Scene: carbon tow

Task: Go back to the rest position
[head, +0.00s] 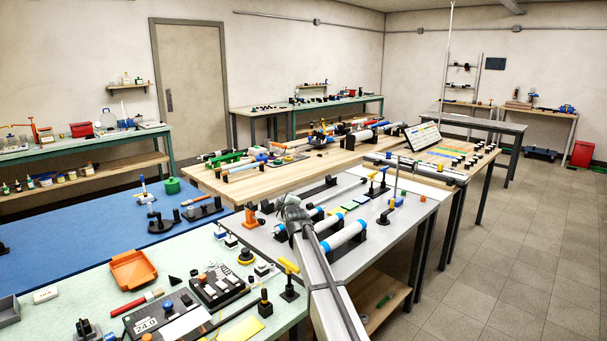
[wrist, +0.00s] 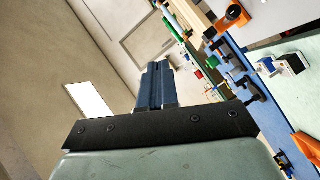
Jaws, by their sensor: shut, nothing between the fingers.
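My gripper (wrist: 155,82) shows in the wrist view as two dark blue fingers side by side, shut with nothing between them. In the head view my arm rises from the bottom middle in front of the grey bench (head: 405,222). I cannot make out the fingers in that view.
The pale green bench (head: 60,315) holds an orange tray (head: 133,270) and small parts. A blue bench (head: 60,235) lies behind it. White rolls (head: 345,235) lie on the grey bench beside my arm. A wooden bench (head: 215,183) stands farther back. Open floor (head: 520,250) is at right.

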